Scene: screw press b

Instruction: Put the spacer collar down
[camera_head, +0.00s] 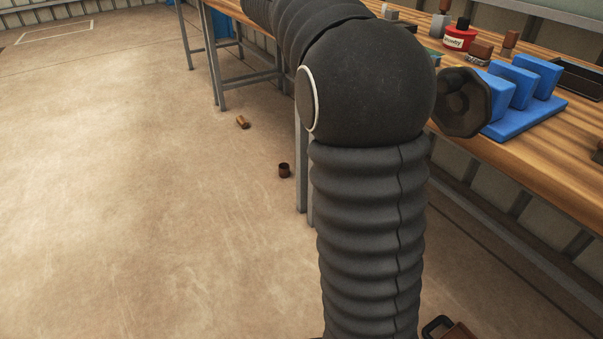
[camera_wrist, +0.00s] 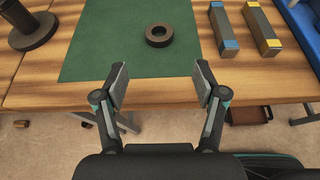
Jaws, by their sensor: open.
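A dark ring, which I take for the spacer collar (camera_wrist: 159,35), lies flat on a green mat (camera_wrist: 108,50) on the wooden bench in the wrist view. My gripper (camera_wrist: 161,82) is open, its two fingers spread wide with nothing between them. The fingertips are over the mat's near part and the bench edge, apart from the ring, which lies beyond them. In the head view, my dark arm covers part of the bench, and neither the ring nor the gripper can be made out.
Two grey bars, one blue-ended (camera_wrist: 222,28) and one yellow-ended (camera_wrist: 262,28), lie right of the mat. A dark post on a round base (camera_wrist: 35,32) stands left. A blue rack (camera_head: 520,95) and red tin (camera_head: 459,38) stand on the bench. Two small cylindrical pieces lie on the floor.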

